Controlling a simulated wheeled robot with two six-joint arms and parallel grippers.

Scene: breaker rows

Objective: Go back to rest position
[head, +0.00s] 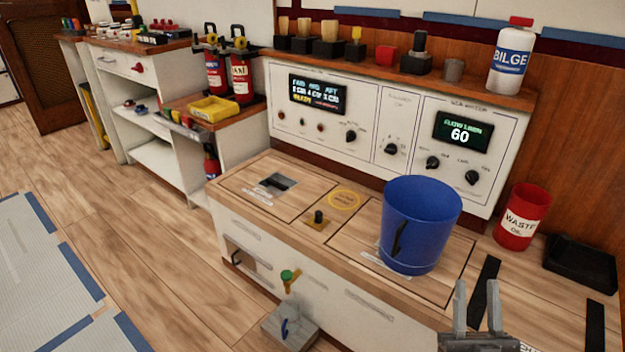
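My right gripper (476,308) shows at the bottom right of the head view, above the front part of the wooden counter (235,185). Its two fingers point up in the picture and stand apart, with nothing seen between them. A blue bucket (415,240) stands upright on the counter to the upper left of the gripper, apart from it. My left gripper is not in view.
A red waste oil can (521,217) and a black tray (580,265) stand at the right. A white panel (370,130) with knobs and displays rises behind the counter. A BILGE bottle (509,60) stands on its shelf.

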